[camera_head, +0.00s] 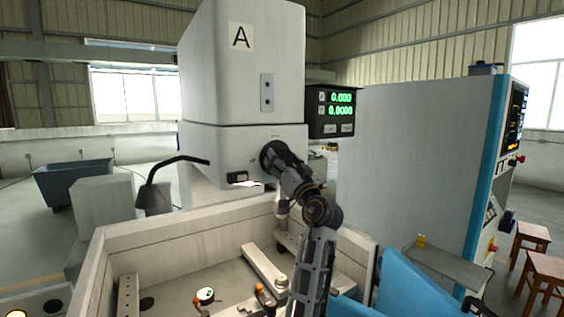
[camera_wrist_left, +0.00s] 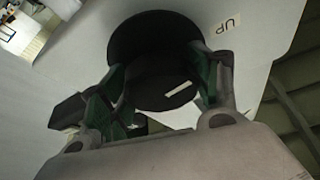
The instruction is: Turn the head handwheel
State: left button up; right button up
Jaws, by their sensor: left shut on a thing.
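The head handwheel (camera_head: 266,153) is a dark round knob on the front of the white machine head (camera_head: 240,80). In the left wrist view the handwheel (camera_wrist_left: 150,32) is a black disc with a narrower hub and a pale mark on the hub. My left gripper (camera_head: 277,163) is at the handwheel in the head view and partly covers it. In the left wrist view the green-padded fingers of this gripper (camera_wrist_left: 160,88) are on opposite sides of the hub, shut on it. An "UP" label (camera_wrist_left: 228,24) is on the casing beside the wheel. My right gripper is not in view.
A lamp (camera_head: 153,194) on a bent black arm is left of the head. A display (camera_head: 333,113) with green digits is right of it. Below is an open work tank (camera_head: 150,232) with clamps inside. A tall cabinet (camera_head: 415,150) stands at the right.

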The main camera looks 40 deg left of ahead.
pick_arm(q)
jog(key=shift+r+m+t+h+p, duration=0.15)
jog(key=shift+m+t+h+p, duration=0.45)
jog(key=shift+m, duration=0.8)
jog(key=shift+m+t+p, duration=0.4)
jog(key=shift+m, duration=0.2)
jog(key=o, duration=1)
jog(key=shift+s+d+f, duration=0.1)
jog(key=shift+d+f, duration=0.05)
jog(key=shift+f, duration=0.05)
jog(key=shift+v, duration=3.6)
jog(key=shift+r, duration=0.1)
